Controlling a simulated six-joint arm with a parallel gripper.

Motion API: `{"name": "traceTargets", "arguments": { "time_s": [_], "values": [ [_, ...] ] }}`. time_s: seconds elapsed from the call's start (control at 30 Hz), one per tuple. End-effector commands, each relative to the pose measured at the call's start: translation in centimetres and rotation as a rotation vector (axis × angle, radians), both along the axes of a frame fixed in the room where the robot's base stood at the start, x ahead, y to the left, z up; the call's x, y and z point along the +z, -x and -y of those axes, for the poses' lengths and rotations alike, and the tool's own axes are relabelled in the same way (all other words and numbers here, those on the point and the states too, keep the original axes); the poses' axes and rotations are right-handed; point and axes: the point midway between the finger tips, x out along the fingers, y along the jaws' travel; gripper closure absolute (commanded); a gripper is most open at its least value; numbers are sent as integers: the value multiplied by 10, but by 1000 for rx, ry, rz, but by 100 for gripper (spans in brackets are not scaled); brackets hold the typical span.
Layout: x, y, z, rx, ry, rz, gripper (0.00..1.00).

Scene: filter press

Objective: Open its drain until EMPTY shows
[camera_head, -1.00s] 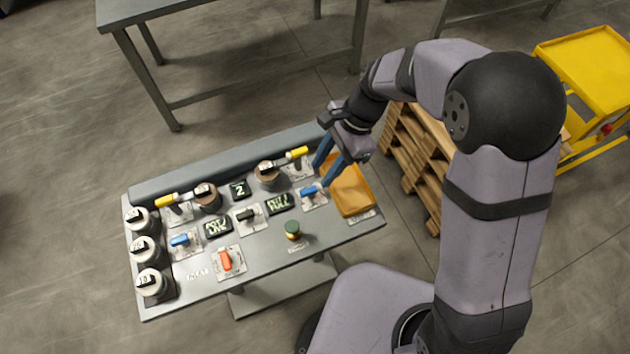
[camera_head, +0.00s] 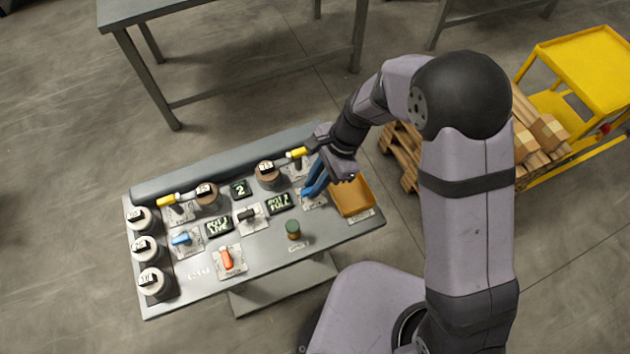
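The panel (camera_head: 262,250) is a grey slanted bench. A blue-handled valve on a white plate (camera_head: 318,204) sits right of a display (camera_head: 279,203) that seems to read "POT 2 FULL". My gripper (camera_head: 308,192) has its blue fingers down at this valve, and they hide most of its handle. I cannot tell whether the fingers are closed on it. Another blue-handled valve (camera_head: 181,239) is at the left, near a display (camera_head: 218,226) that seems to read "POT 1 LIVE". A small display (camera_head: 240,190) shows "2".
Yellow-handled levers (camera_head: 297,153) (camera_head: 166,201) stand at the back beside brown-topped pots. An orange handle (camera_head: 227,259), a black handle (camera_head: 248,212) and a green knob (camera_head: 293,229) are nearby. An orange tray (camera_head: 352,195) lies right of my gripper. White cylinders (camera_head: 146,249) line the left edge.

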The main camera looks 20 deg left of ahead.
Motion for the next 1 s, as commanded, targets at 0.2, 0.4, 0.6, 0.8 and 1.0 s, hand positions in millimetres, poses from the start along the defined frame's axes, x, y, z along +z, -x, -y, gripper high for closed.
{"name": "traceTargets", "arguments": {
  "time_s": [0.2, 0.4, 0.6, 0.8, 1.0],
  "values": [
    [0, 0, 0, 1, 0, 0, 100],
    [1, 0, 0, 25, 0, 0, 100],
    [1, -1, -1, 107, -1, -1, 100],
    [2, -2, -3, 253, -1, -1, 100],
    [1, -3, -5, 438, 0, -1, 100]
  ]
}}
